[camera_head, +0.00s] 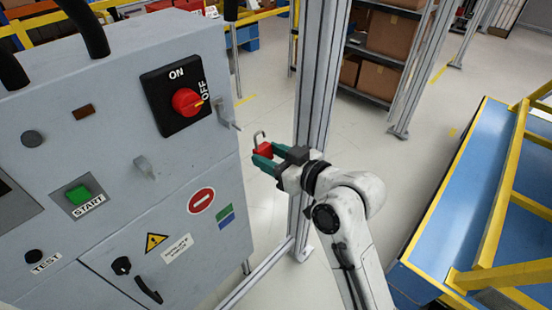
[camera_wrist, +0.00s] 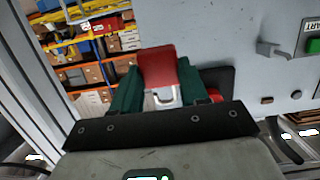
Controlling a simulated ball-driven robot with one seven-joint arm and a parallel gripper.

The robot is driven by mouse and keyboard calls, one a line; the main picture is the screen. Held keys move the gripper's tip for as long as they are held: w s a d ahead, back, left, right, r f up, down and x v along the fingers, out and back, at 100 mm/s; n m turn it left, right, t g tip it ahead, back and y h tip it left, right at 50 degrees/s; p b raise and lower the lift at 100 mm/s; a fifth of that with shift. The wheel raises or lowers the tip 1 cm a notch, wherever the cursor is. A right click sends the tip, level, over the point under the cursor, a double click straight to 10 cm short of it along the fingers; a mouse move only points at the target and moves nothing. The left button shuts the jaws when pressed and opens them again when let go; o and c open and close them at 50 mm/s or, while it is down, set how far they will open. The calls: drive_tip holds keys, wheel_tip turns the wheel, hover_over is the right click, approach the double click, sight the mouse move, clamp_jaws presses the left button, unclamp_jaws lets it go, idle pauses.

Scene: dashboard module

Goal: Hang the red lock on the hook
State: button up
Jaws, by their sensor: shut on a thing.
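The red lock (camera_head: 264,149) has a red body and a thin metal shackle standing up above it. My gripper (camera_head: 266,157) is shut on its body with green fingers, to the right of the grey cabinet's edge. In the wrist view the lock (camera_wrist: 157,68) sits between the two green fingers (camera_wrist: 157,88), its pale shackle toward the gripper's base. A small grey hook (camera_head: 145,167) sticks out of the cabinet front, left of the lock. It also shows in the wrist view (camera_wrist: 272,50), apart from the lock. Another metal bracket (camera_head: 227,116) is at the cabinet's right edge.
The grey cabinet (camera_head: 110,130) carries a rotary switch (camera_head: 185,101), a green START button (camera_head: 78,195) and a black lever (camera_head: 148,290). A metal post (camera_head: 318,90) stands close behind my gripper. A blue and yellow structure (camera_head: 480,200) stands at right.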

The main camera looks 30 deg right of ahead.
drive_tip(key=b+x, duration=0.2)
drive_tip(key=x, duration=0.5)
drive_tip(key=shift+w, duration=0.3)
idle(0.6)
drive_tip(key=shift+a, duration=0.1)
idle(0.5)
drive_tip(key=o, duration=1.3)
